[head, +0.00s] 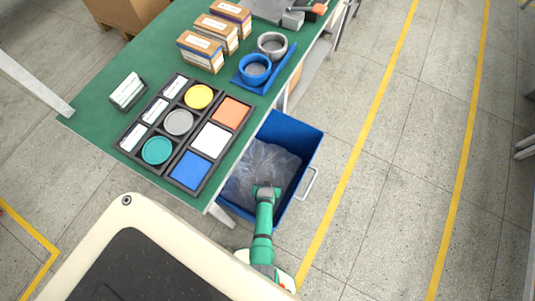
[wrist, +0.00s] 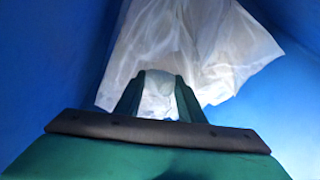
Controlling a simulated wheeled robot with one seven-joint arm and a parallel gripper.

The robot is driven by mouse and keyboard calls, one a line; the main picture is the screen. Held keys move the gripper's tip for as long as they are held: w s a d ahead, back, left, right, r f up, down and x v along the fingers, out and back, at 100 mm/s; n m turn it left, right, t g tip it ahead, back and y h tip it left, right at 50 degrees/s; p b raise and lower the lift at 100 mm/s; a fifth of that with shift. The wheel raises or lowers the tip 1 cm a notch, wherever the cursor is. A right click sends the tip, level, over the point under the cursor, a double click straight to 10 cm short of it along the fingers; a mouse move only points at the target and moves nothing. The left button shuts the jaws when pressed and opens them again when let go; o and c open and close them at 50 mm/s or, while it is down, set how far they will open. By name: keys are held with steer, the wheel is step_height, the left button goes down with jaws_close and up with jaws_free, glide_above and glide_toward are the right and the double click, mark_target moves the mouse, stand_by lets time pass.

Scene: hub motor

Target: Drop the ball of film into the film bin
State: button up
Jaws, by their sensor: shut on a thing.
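The film bin (head: 312,150) is a blue box with a grey handle, beside and partly under the table edge. Its blue walls (wrist: 45,60) surround my gripper in the wrist view. Crumpled translucent film lies inside it in the head view. My gripper (head: 266,188) reaches down into the bin. In the wrist view my gripper (wrist: 159,80) is shut on the ball of film (wrist: 158,92), a pale wad between the fingers. Whitish film sheets spread just beyond it, and I cannot tell where the ball ends and they begin. In the head view the ball is hidden by my arm.
The green table (head: 88,85) stands to the left of the bin. It holds a black tray (head: 168,163) of coloured parts, cardboard boxes (head: 200,52) and a blue stand (head: 279,68) with two rings. Open floor with yellow lines is to the right.

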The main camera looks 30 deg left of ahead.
steer(key=o, duration=1.1)
steer(key=v, duration=1.2)
steer(key=shift+r, duration=0.1)
